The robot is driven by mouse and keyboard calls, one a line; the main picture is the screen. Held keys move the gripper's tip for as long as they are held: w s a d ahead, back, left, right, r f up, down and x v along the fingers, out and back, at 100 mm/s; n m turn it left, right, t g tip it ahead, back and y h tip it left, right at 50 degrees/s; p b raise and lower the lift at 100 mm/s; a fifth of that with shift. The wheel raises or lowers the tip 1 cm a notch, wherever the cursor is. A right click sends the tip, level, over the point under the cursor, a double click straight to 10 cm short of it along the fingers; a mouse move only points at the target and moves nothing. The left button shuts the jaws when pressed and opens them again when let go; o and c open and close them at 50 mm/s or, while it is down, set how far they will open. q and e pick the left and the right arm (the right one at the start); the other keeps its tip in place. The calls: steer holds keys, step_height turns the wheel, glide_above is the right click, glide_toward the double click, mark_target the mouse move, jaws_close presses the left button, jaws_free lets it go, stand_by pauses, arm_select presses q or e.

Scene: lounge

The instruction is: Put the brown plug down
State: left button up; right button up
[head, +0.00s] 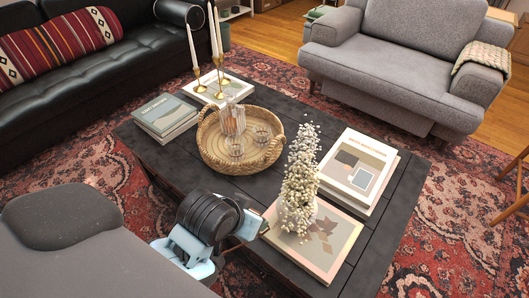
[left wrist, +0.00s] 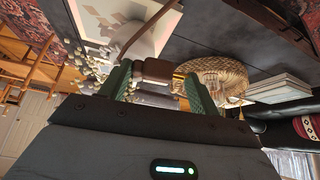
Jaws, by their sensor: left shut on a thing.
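My left gripper (head: 254,226) is over the near edge of the dark coffee table (head: 330,255), left of the book under the white flower vase. In the left wrist view, the green fingers of my left gripper (left wrist: 160,84) are shut on the brown plug (left wrist: 156,70), with a brown cord running up from it. In the head view, the plug is too small and too covered by the gripper to make out clearly. My right gripper is not in view.
A vase of white flowers (head: 299,190) stands on a book (head: 335,245) close to the gripper. A woven tray (head: 211,158) with glasses, book stacks (head: 165,117) and brass candlesticks (head: 220,85) occupy the tabletop. A strip between tray and front edge is bare.

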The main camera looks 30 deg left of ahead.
arm_select(q)
step_height(320, 180, down, 20)
steer(key=s+b, duration=0.2)
steer(key=b, duration=1.2)
steer(key=shift+d+r+g, duration=0.15)
steer(key=shift+g, duration=0.25)
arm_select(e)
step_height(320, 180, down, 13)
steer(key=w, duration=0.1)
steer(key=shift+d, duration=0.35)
